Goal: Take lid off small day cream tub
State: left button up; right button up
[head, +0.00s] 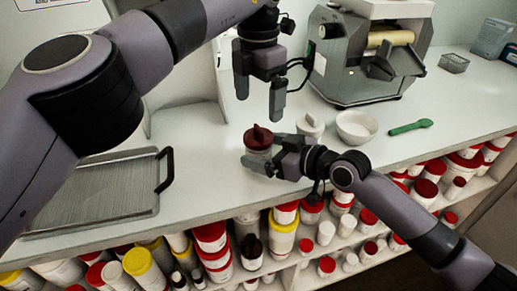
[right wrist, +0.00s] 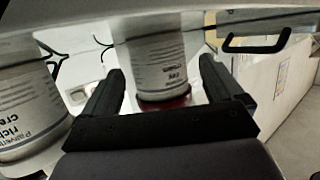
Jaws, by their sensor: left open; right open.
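A small white tub (head: 257,153) with a dark red knobbed lid (head: 258,138) stands on the counter near its front edge. My right gripper (head: 270,154) is open, with its fingers around the tub below the lid. In the right wrist view the labelled tub (right wrist: 157,62) shows between the two open fingers (right wrist: 163,75), with the dark red lid (right wrist: 165,103) at its lower end; I cannot read its label surely. My left gripper (head: 259,101) is open and empty above the lid, pointing down. A white-lidded tub (head: 311,127) stands to the right.
A white bowl (head: 357,127) and a green spatula (head: 411,127) lie to the right. A grey roller mill (head: 365,65) stands behind. A metal tray (head: 105,190) with a black handle lies at left. Shelves below hold many tubs. Another labelled tub (right wrist: 28,110) is close in the right wrist view.

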aim_at(257, 128)
jog(key=c, duration=1.5)
pick_arm(q)
jog(key=shift+o, duration=0.5)
pick_arm(e)
jog(key=shift+c, duration=0.5)
pick_arm(q)
jog(key=shift+f+m+h, duration=0.5)
jog(key=shift+f+h, duration=0.2)
jog(key=shift+f, duration=0.75)
jog(key=shift+s+a+f+m+h, duration=0.2)
jog(key=shift+f+m+h, duration=0.2)
jog(key=shift+f+h, duration=0.3)
jog(key=shift+s+a+h, duration=0.1)
jog(key=shift+a+h, duration=0.05)
jog(key=shift+h, duration=0.25)
jog(key=shift+s+a+r+m+h, duration=0.15)
jog(key=shift+a+m+h, duration=0.25)
jog(key=shift+a+h, duration=0.25)
jog(key=s+a+r+m+t+h, duration=0.1)
jog(key=s+a+r+t+h, duration=0.1)
jog(key=a+r+t+h, duration=0.25)
jog(key=shift+g+y, duration=0.5)
jog(key=shift+g, duration=0.15)
jog(key=x, duration=1.1)
jog(key=shift+a+f, duration=0.3)
jog(key=shift+a, duration=0.1)
